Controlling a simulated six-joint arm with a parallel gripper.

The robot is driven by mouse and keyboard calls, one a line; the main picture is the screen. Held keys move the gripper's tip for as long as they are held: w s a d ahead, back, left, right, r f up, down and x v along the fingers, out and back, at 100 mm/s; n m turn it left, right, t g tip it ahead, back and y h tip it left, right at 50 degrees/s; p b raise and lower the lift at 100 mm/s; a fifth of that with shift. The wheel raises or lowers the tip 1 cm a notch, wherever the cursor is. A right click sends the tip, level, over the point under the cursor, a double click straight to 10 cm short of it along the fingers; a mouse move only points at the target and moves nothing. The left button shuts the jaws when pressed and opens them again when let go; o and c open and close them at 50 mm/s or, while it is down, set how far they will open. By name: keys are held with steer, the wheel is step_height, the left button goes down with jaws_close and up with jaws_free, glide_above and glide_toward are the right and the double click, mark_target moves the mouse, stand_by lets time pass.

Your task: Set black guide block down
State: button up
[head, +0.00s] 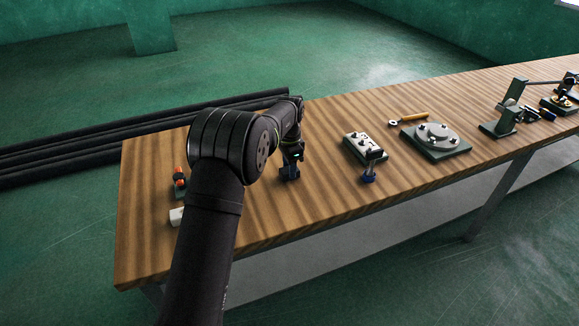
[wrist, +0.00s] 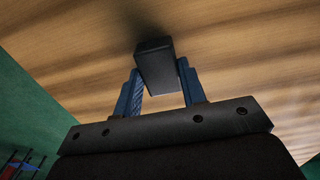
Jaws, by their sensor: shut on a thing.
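The black guide block (wrist: 156,66) shows in the wrist view between the two blue fingers of my gripper (wrist: 157,85). My gripper is shut on it, with a finger against each side. The far end of the block is close to the wooden table (wrist: 75,45), and a dark shadow lies beside it. I cannot tell whether the block touches the wood. In the head view my gripper (head: 290,174) is low over the table, left of a grey fixture plate. The block is hard to make out there against the dark gripper.
Farther right are a round flange on a plate (head: 450,146), a yellow-handled tool (head: 413,118) and a press (head: 500,127). An orange-topped item (head: 180,175) and a white piece (head: 176,216) sit left.

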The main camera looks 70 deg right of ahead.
steer(key=shift+f, duration=0.15)
steer(key=o, duration=1)
step_height(320, 180, up, 12)
step_height(320, 180, down, 12)
steer(key=shift+r, duration=2.05)
